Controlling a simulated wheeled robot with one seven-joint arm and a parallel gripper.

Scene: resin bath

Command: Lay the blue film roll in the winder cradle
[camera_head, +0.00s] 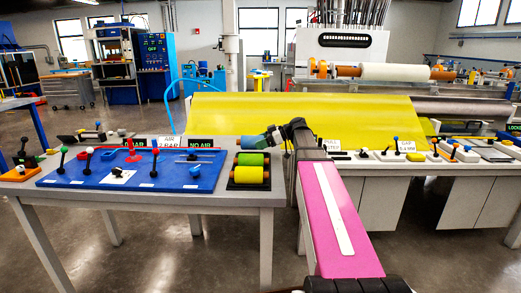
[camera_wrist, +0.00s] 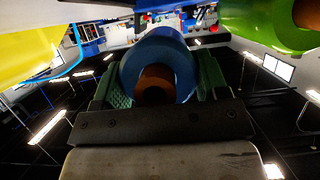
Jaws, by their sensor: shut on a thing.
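The blue film roll (camera_wrist: 157,54) is a thick blue ring on a brown core, seen end-on in the wrist view. My gripper (camera_wrist: 163,82) is shut on it, with a green pad on each side. In the head view my gripper (camera_head: 279,137) holds the blue roll (camera_head: 251,142) at the table's right end, just above a green roll (camera_head: 250,159) and a yellow roll (camera_head: 248,175) in a black holder (camera_head: 231,184). I cannot tell which part is the winder cradle.
A blue mat (camera_head: 72,177) with several levers covers the white table (camera_head: 150,201). A large yellow sheet (camera_head: 330,112) spans the machine behind. A long white roll with orange ends (camera_head: 394,72) lies farther back. The green roll (camera_wrist: 262,22) is close in the wrist view.

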